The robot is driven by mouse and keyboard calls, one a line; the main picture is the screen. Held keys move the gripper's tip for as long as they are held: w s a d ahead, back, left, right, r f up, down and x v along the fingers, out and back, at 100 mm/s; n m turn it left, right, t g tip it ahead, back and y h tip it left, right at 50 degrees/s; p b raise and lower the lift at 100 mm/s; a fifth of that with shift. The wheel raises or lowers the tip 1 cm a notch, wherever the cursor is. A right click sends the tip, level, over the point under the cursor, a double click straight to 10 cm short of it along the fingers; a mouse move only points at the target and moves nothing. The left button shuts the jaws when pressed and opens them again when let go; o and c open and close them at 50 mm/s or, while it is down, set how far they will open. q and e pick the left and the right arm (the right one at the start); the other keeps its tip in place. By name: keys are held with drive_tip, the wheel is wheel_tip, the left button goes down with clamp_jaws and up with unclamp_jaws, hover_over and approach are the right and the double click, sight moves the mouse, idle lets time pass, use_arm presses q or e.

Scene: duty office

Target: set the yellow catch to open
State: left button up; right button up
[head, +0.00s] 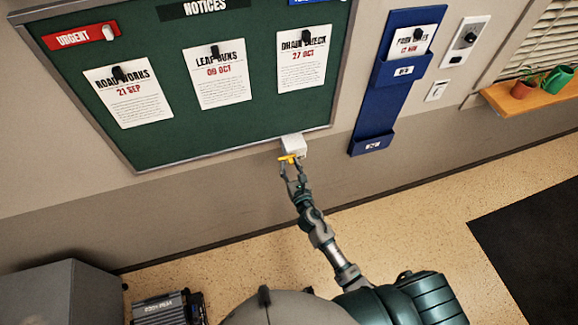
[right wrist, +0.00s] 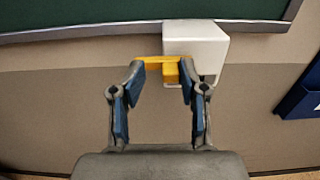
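The yellow catch (head: 291,158) sits on a small white box (head: 294,145) at the lower edge of the green notice board. In the right wrist view, the catch (right wrist: 171,72) shows as a thin flat bar with a small block hanging from it, in front of the white box (right wrist: 208,45). My right gripper (head: 290,168) is just below the catch. In the right wrist view its fingers (right wrist: 162,79) are apart, one on each side of the block, with a gap at the left finger. Whether the right finger touches is unclear. My left gripper is out of view.
The notice board (head: 215,118) with pinned papers is above. A blue wall holder (head: 376,110) hangs to the right. A grey cabinet (head: 75,292) stands at the lower left. The wall below the catch is bare.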

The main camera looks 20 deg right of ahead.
drive_tip(key=shift+d, duration=0.5)
drive_tip(key=c, duration=0.4)
drive_tip(key=shift+d+f, duration=0.2)
drive_tip(key=shift+d, duration=0.45)
clamp_jaws()
drive_tip(key=shift+d+r, duration=0.15)
drive_tip(key=shift+d, duration=0.85)
drive_tip(key=o, duration=0.5)
unclamp_jaws()
drive_tip(key=shift+d, duration=0.2)
drive_tip(key=shift+o, duration=0.7)
drive_tip(key=shift+d, duration=0.35)
drive_tip(key=shift+s, duration=0.2)
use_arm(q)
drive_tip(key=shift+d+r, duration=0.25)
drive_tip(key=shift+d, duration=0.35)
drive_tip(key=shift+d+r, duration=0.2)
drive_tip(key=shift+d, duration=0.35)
use_arm(e)
drive_tip(key=s, duration=1.1)
drive_tip(key=shift+s+d+f, duration=0.2)
drive_tip(key=shift+s+d, duration=0.05)
drive_tip(key=shift+d, duration=0.1)
